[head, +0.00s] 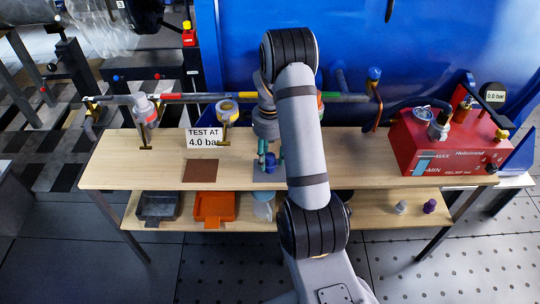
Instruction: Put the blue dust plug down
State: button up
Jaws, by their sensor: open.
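A small blue dust plug (270,163) is at the middle of the wooden bench top, on or just above a blue-grey mat (258,178). My gripper (271,158) points down over the bench with its teal fingers on either side of the plug. It is open. The view is too small to tell whether the fingers touch the plug. My own arm hides the right part of the mat and the bench just beyond it.
A brown mat (201,171) and a "TEST AT 4.0 bar" card (203,138) lie to the left. A pipe (190,97) with fittings runs behind. A red machine (445,148) stands at right. The lower shelf holds a grey bin (158,207) and an orange bin (214,207).

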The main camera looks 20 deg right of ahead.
aim_at(270, 156)
notch_tip(270, 156, up, 12)
jog(key=p, duration=0.1)
jog(key=shift+r, duration=0.2)
dwell(0.5)
